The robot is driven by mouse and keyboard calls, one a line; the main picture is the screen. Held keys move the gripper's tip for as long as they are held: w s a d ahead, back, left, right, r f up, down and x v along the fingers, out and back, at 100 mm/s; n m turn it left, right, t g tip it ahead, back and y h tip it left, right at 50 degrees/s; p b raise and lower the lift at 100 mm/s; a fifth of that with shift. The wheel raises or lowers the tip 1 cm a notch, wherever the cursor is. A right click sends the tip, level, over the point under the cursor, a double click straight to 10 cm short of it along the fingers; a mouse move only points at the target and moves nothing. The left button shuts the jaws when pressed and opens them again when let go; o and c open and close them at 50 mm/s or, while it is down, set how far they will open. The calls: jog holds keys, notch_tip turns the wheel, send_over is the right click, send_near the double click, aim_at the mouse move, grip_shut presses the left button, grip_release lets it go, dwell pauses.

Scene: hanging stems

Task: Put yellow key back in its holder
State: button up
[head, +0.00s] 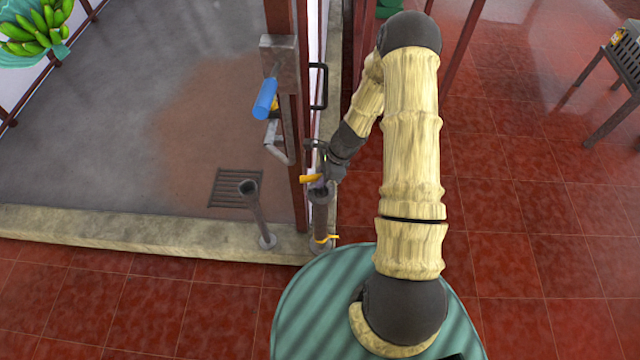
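A yellow key (309,179) shows as a short yellow bar just above a grey upright post (320,222) at the concrete ledge. My gripper (318,172) is at the key, over the post's dark top. The fingers are small and partly hidden by my wrist, so I cannot tell whether they close on the key. A second grey post (258,216), slightly tilted, has an open dark top and stands to the left. I cannot tell which post is the key's holder.
A yellow band (326,238) is low at the nearer post. A floor drain (235,187) lies left.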

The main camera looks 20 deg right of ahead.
grip_shut()
jog(key=shift+r, duration=0.1)
jog(key=shift+r+p, duration=3.15)
jog(key=shift+r, duration=0.55)
